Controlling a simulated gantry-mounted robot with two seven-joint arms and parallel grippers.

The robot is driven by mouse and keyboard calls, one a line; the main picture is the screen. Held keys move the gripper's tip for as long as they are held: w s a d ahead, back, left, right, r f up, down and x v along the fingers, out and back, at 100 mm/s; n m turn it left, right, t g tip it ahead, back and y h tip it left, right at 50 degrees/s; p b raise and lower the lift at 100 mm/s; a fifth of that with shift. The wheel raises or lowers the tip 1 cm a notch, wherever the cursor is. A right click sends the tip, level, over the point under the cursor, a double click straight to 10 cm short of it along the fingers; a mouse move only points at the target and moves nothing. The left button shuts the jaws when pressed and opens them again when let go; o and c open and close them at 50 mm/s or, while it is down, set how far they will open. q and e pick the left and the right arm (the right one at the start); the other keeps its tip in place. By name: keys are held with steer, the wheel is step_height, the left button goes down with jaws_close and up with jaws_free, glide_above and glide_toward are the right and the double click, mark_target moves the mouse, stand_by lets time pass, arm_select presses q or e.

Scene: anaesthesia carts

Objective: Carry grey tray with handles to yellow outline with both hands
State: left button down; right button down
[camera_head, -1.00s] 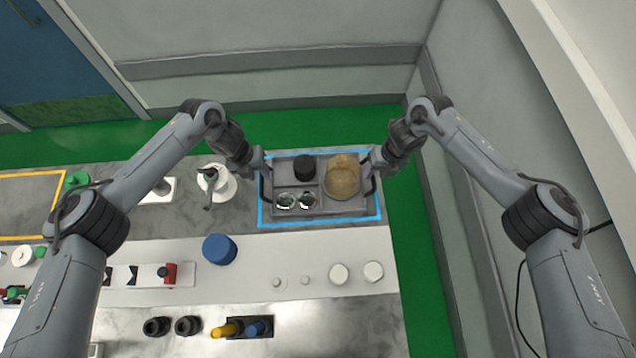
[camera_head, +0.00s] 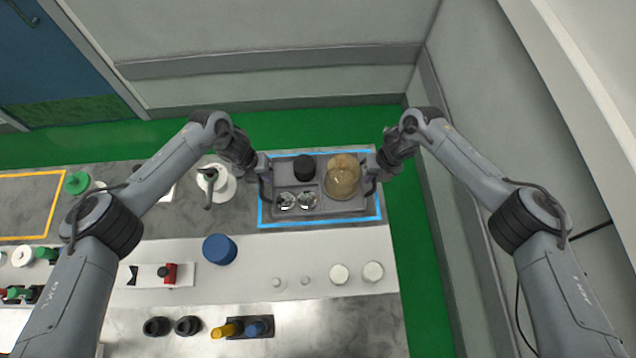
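The grey tray with handles (camera_head: 322,207) sits inside the blue outline (camera_head: 300,225) at the right end of the cart's back surface. It carries a black cylinder (camera_head: 304,168), a tan rounded object (camera_head: 342,180) and two small clear glass items (camera_head: 296,201). My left gripper (camera_head: 264,170) is at the tray's left handle, and my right gripper (camera_head: 371,172) is at its right handle. The fingers are too small and partly hidden to tell whether they are closed on the handles. The yellow outline (camera_head: 50,215) lies at the far left of the same surface.
Between the outlines stand a white round base with a grey fixture (camera_head: 218,186) and a green object (camera_head: 77,182). A blue round lid (camera_head: 219,249), a white panel with a red part (camera_head: 169,273) and white knobs (camera_head: 339,274) lie nearer. A wall stands behind.

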arm_select(q)
steer(key=shift+r, duration=0.25)
arm_select(e)
steer(key=shift+r, duration=0.2)
